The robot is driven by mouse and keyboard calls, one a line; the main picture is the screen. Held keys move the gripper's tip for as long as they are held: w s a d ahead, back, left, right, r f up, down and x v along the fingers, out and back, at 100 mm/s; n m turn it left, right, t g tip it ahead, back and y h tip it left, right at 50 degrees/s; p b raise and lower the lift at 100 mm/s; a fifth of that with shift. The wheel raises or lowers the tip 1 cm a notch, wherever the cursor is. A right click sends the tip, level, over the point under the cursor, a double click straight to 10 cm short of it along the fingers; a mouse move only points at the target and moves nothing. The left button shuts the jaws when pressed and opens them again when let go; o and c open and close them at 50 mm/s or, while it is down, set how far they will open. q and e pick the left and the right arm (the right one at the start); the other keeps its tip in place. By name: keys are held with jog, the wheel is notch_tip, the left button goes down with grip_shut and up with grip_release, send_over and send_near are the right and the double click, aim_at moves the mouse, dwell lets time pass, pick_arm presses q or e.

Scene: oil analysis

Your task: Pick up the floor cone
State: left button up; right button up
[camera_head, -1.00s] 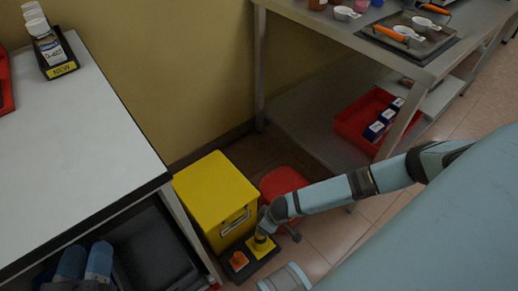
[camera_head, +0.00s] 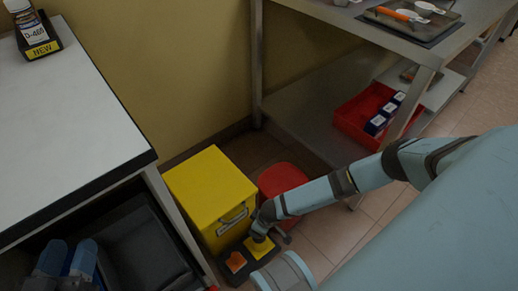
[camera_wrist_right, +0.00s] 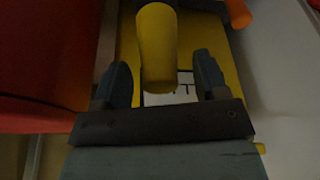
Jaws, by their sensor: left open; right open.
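A yellow floor cone (camera_head: 260,247) stands low on the floor in front of the yellow box, and an orange cone (camera_head: 236,262) is just left of it. Both seem to be on a dark base. My right gripper (camera_head: 264,229) is down at the yellow cone. In the right wrist view, the yellow cone (camera_wrist_right: 157,47) lies between the two open fingers (camera_wrist_right: 163,82), with a visible gap on each side.
A yellow box (camera_head: 210,187) stands directly behind the cones, and a red stool-like object (camera_head: 282,179) to their right. A white-topped table (camera_head: 70,130) is at left. A steel table (camera_head: 300,115) with a red bin (camera_head: 355,118) on its lower shelf is behind. Free floor lies to the right.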

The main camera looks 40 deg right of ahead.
grip_shut()
jog(key=shift+r, duration=0.1)
